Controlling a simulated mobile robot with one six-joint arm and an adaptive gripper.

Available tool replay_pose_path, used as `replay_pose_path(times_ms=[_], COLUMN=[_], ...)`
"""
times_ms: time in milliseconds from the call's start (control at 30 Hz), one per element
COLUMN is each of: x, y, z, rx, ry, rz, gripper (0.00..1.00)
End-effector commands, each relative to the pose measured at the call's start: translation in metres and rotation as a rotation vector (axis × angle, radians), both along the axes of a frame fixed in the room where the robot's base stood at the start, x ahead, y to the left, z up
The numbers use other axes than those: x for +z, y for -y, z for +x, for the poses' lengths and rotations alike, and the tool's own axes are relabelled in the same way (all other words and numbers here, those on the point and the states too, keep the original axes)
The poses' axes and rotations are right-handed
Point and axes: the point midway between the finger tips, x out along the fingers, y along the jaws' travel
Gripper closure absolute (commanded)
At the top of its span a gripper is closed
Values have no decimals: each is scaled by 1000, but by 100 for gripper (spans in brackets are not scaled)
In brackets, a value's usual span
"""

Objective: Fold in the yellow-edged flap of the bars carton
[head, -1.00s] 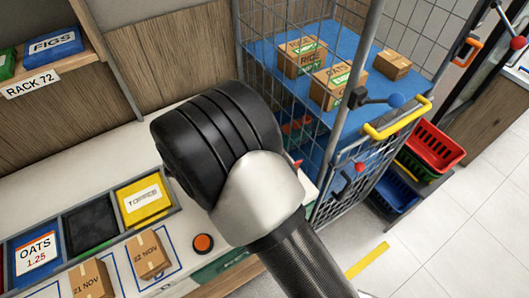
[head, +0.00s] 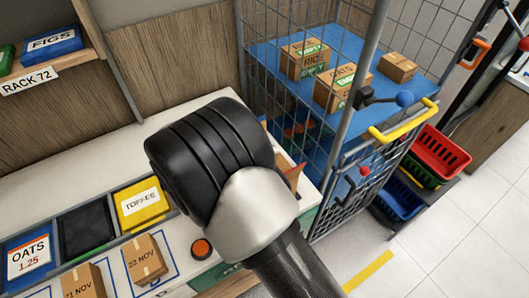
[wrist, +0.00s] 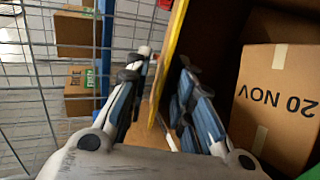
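In the wrist view, the yellow-edged flap (wrist: 166,62) stands nearly edge-on between the two fingers of my gripper (wrist: 165,65). The fingers are apart, with a visible gap beside the flap; contact is hard to judge. A dark brown space, apparently the carton's inside (wrist: 222,40), lies right of the flap. In the head view, my wrist hides my fingers and most of the carton; a brown piece with a red edge (head: 294,176) shows just right of my wrist.
A box marked 20 NOV (wrist: 275,100) is at the right of the wrist view. The wire cage trolley (head: 345,125) with a yellow handle (head: 403,121) stands close right of my arm. Bins, a toffee box (head: 141,203) and a 22 NOV box (head: 144,259) are on the counter left.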

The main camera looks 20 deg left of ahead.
Motion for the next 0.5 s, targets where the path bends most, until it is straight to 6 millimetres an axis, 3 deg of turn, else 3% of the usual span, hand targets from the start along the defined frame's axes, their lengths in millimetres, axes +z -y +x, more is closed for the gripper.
replay_pose_path(times_ms=[267, 500], x=[1, 14], y=[-2, -24], z=[-2, -27], rx=[1, 4], ry=[0, 1], rz=[0, 3], gripper=[78, 78])
